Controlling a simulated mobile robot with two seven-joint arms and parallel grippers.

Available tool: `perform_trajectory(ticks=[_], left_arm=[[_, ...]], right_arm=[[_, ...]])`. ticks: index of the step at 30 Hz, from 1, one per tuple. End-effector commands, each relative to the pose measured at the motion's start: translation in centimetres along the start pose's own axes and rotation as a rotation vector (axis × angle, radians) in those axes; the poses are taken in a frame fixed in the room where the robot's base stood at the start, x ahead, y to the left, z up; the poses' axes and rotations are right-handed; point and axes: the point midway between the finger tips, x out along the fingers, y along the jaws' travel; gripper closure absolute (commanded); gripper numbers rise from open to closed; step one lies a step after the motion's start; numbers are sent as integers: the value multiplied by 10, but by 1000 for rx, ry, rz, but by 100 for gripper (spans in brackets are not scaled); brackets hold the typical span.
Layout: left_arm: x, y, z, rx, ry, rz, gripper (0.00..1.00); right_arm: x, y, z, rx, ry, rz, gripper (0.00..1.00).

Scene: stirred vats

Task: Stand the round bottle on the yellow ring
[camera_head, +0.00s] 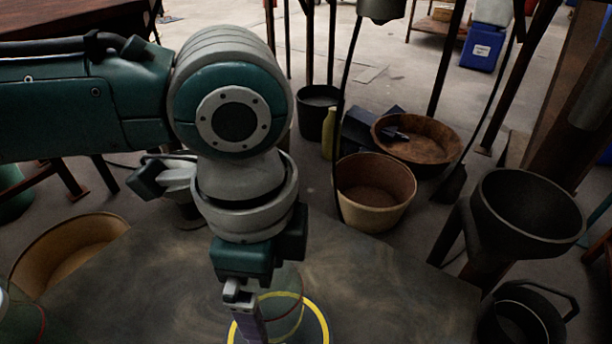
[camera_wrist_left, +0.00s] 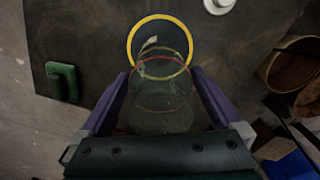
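The round bottle (camera_wrist_left: 163,115) is clear glass with a thin red line around it. In the left wrist view it is between the two purple fingers of my left gripper (camera_wrist_left: 160,73), which appear to touch its sides. The yellow ring (camera_wrist_left: 131,40) lies flat on the dark table just beyond the bottle and partly shows through the glass. In the head view my left gripper (camera_head: 250,325) points down at the ring (camera_head: 322,318), with the bottle (camera_head: 287,302) behind a finger and over the ring. The bottle's base contact is unclear. My right gripper is in neither view.
The table (camera_head: 390,290) is mostly bare right of the ring. A green block (camera_wrist_left: 62,82) and a white round piece (camera_wrist_left: 218,4) show in the left wrist view. Beyond the table stand a tan tub (camera_head: 375,205), a brown bowl (camera_head: 420,150) and a dark vat (camera_head: 527,225).

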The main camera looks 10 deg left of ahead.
Motion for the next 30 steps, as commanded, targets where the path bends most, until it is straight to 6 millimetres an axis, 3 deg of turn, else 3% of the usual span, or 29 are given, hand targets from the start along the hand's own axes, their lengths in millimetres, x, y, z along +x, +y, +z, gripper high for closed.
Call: perform_trajectory(ticks=[8, 11, 21, 30], left_arm=[[-3, 0, 0, 0, 0, -1, 0], [-17, 0, 0, -1, 2, -1, 0], [-93, -1, 0, -1, 1, -2, 0], [-123, 0, 0, -1, 0, 0, 0]], right_arm=[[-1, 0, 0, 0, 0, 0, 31], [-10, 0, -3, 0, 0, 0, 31], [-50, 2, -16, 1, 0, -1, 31], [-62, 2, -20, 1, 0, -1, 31]])
